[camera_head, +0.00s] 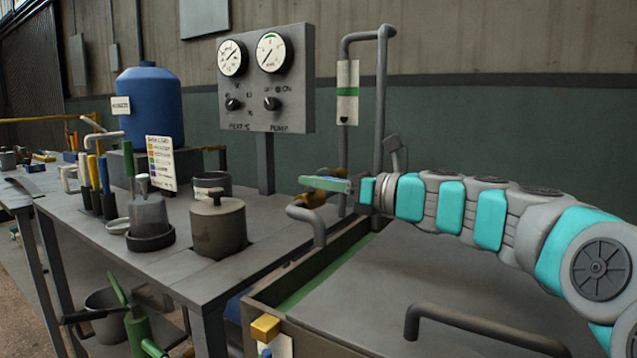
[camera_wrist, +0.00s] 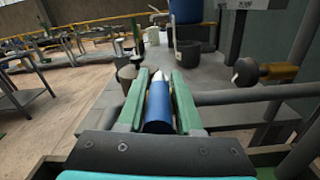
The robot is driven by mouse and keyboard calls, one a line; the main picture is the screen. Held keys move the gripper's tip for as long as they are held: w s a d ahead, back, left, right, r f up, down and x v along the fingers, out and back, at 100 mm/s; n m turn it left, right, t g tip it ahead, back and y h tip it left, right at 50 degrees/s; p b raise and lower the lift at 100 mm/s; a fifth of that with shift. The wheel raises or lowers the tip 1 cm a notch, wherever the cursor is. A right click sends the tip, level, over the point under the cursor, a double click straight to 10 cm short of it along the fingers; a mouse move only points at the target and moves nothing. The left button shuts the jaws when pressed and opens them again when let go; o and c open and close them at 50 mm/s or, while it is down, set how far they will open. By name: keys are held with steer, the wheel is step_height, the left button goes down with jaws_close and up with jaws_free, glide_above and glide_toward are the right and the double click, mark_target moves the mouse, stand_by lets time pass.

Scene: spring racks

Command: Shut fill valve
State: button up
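My gripper (camera_head: 325,185) is at the brass valve (camera_head: 318,197) beside the grey pipes, its green fingers pointing left. In the wrist view a blue handle (camera_wrist: 158,105) with a pale tapered tip fills the gap between the green fingers of my gripper (camera_wrist: 159,85). The fingers lie close along both sides of it and appear shut on it. The brass valve also shows in the wrist view (camera_wrist: 278,72), to the right of the fingers, with a dark end. How the blue handle joins the valve is hidden.
The gauge panel (camera_head: 266,85) stands behind the workbench (camera_head: 190,270). A lidded grey pot (camera_head: 218,224) and a blue tank (camera_head: 150,105) stand on the bench. A bent pipe (camera_head: 310,218) runs below my gripper. The grey tank cover (camera_head: 440,280) has a bar handle (camera_head: 480,328).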

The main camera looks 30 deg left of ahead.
steer(key=o, duration=0.3)
steer(key=shift+s+d, duration=0.15)
steer(key=shift+d, duration=1.8)
steer(key=shift+s+d, duration=0.1)
steer(key=shift+d, duration=1.85)
